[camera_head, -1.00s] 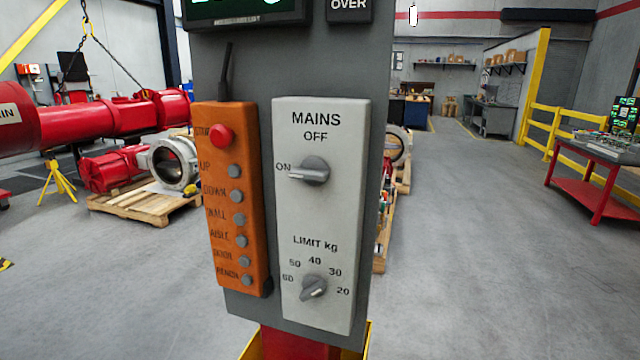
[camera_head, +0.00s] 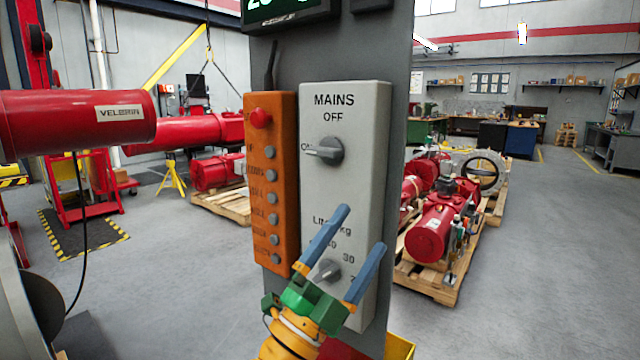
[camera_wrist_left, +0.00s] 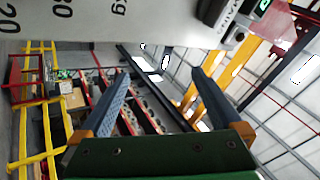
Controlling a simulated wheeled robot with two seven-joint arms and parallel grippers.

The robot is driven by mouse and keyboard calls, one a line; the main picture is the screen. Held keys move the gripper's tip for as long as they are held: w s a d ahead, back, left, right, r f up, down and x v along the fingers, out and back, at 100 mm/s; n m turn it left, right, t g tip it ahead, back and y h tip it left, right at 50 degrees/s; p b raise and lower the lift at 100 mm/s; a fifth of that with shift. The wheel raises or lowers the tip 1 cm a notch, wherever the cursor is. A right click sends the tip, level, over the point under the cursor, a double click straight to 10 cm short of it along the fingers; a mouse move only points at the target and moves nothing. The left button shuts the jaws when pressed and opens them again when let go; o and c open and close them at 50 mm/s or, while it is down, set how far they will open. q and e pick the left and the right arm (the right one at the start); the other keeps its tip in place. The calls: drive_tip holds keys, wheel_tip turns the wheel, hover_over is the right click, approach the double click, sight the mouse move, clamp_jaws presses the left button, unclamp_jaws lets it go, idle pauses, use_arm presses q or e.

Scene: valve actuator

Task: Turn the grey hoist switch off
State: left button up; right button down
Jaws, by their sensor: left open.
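The grey hoist switch (camera_head: 325,151) is a round knob with a lever on the white MAINS box (camera_head: 362,130). Its lever points left to ON, and OFF is printed above it. My left gripper (camera_head: 361,228) is open and empty, in front of the lower part of the box. Its blue fingers are below the switch and apart from it, and they partly cover the LIMIT kg lettering. In the left wrist view the open fingers (camera_wrist_left: 160,74) frame only background, with the white box (camera_wrist_left: 150,25) along the top. My right gripper is not in view.
A second grey knob, the limit dial (camera_head: 327,270), sits behind the left gripper. An orange button box (camera_head: 285,180) with a red stop button (camera_head: 260,118) is just left of the white box. Both hang on a grey panel (camera_head: 385,60). Red valve actuators (camera_head: 432,230) stand on pallets behind.

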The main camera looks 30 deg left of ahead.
use_arm(q)
drive_tip(key=s+d+r+m+g+h, duration=0.45)
drive_tip(key=r+m+g+h, duration=0.2)
drive_tip(key=m+h, duration=0.7)
drive_tip(key=m+y, duration=0.7)
drive_tip(key=y, duration=1)
approach(318, 153)
drive_tip(key=w, duration=0.1)
drive_tip(key=shift+g, duration=0.25)
drive_tip(key=w+p, duration=0.1)
drive_tip(key=w, duration=0.1)
drive_tip(key=w+p, duration=0.1)
drive_tip(key=w, duration=0.2)
drive_tip(key=w+d+p, duration=0.1)
drive_tip(key=w, duration=0.1)
drive_tip(key=shift+w+r, duration=0.2)
drive_tip(key=shift+r, duration=0.15)
drive_tip(key=shift+w+f, duration=0.1)
drive_tip(key=shift+w, duration=0.05)
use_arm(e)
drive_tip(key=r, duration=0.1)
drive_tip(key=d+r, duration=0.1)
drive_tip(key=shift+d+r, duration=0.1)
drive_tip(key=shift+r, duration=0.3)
